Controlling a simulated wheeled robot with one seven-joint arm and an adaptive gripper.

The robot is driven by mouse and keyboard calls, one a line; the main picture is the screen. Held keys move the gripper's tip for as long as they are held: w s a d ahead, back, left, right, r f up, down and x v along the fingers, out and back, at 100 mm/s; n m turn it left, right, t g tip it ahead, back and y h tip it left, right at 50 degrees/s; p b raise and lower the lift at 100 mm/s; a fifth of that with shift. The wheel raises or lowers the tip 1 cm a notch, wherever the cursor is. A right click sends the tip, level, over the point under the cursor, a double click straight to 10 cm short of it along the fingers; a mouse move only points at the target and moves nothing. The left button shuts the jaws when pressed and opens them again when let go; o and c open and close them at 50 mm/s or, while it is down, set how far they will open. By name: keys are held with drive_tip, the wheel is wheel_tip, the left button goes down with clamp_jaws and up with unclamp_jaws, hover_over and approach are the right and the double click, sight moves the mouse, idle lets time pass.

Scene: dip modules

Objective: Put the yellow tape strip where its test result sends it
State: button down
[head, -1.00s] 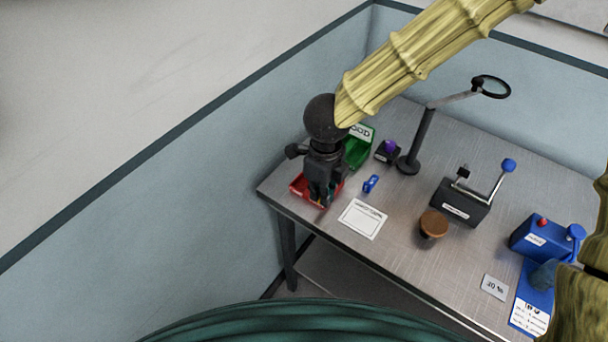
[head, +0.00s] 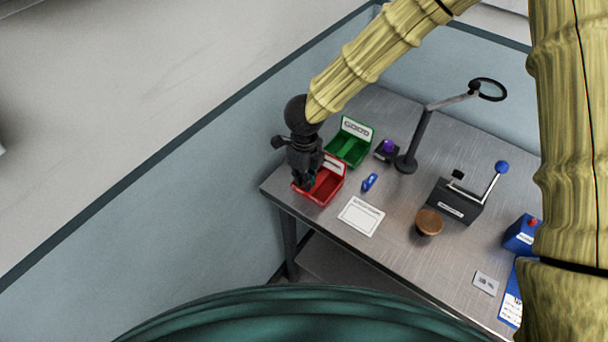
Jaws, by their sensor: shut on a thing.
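My gripper (head: 303,184) points down at the left side of the red bin (head: 327,190), with its fingertips at or just above the bin's left edge. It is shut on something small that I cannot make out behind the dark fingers. No yellow tape strip shows elsewhere on the table. The red bin has a pale label at its back, partly covered and unreadable. The green bin (head: 346,151), labelled GOOD, stands behind it and looks empty. A black tester with a blue-knobbed lever (head: 455,200) stands to the right.
On the metal table (head: 400,248) are a white card (head: 361,216), a small blue item (head: 370,182), a brown round-topped piece (head: 428,222), a purple item in a black holder (head: 387,150) and a tall magnifier stand (head: 408,161). A blue device (head: 520,235) sits at right, partly behind my arm.

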drive_tip(key=shift+s+d+f, duration=0.1)
drive_tip(key=shift+s+f, duration=0.15)
drive_tip(key=shift+f, duration=0.3)
drive_tip(key=shift+s+f, duration=0.1)
drive_tip(key=shift+f, duration=0.05)
drive_tip(key=c, duration=1.6)
unclamp_jaws()
drive_tip(key=shift+s+f, duration=0.1)
drive_tip(key=shift+w+f, duration=0.2)
drive_tip(key=shift+w+r, duration=0.1)
drive_tip(key=shift+w+r, duration=0.1)
drive_tip(key=shift+r, duration=0.25)
drive_tip(key=shift+r, duration=0.25)
wheel_tip(320, 180, up, 12)
drive_tip(key=shift+r+b, duration=0.25)
drive_tip(key=shift+b, duration=0.85)
